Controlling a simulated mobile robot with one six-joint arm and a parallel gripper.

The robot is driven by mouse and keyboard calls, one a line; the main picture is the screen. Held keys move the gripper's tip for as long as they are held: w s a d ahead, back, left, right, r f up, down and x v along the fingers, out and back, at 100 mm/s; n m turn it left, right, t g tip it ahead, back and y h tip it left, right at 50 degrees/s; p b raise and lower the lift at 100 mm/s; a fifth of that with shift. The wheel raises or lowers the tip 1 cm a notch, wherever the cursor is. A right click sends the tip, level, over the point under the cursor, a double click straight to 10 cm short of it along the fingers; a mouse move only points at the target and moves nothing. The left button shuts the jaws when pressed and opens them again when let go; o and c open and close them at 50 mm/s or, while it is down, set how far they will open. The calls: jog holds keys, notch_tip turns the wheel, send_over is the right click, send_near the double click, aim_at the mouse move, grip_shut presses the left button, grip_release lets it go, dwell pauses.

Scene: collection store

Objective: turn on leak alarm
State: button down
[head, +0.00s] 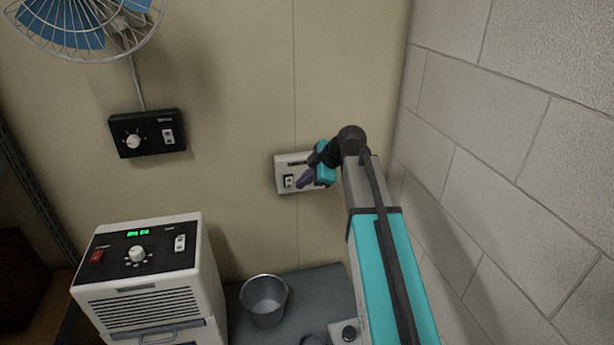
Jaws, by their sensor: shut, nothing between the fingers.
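A small white panel (284,163) with a dark rocker switch (289,181) is fixed on the beige wall, left of the corner; it may be the leak alarm, but its label is too small to read. My gripper (301,184) is shut and empty, its dark fingertips just right of the switch. Whether they touch the panel I cannot tell. The gripper and wrist hide the panel's right part.
A black control box (147,133) with a knob and switch hangs at the left, below a blue fan (75,22). A white dehumidifier-like unit (146,309) and a metal bucket (264,300) stand below. A block wall (490,140) closes the right side.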

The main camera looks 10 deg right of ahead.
aim_at(289, 182)
jog(key=shift+w+a+f+p, duration=0.3)
jog(key=shift+w+f+p, duration=0.2)
jog(key=shift+w, duration=0.5)
jog(key=shift+w+a+f+p, duration=0.25)
jog(key=shift+w+f+p, duration=0.25)
jog(key=shift+w, duration=0.55)
jog(key=shift+w+a+f+p, duration=0.3)
jog(key=shift+w+f+p, duration=0.15)
jog(key=shift+w, duration=0.55)
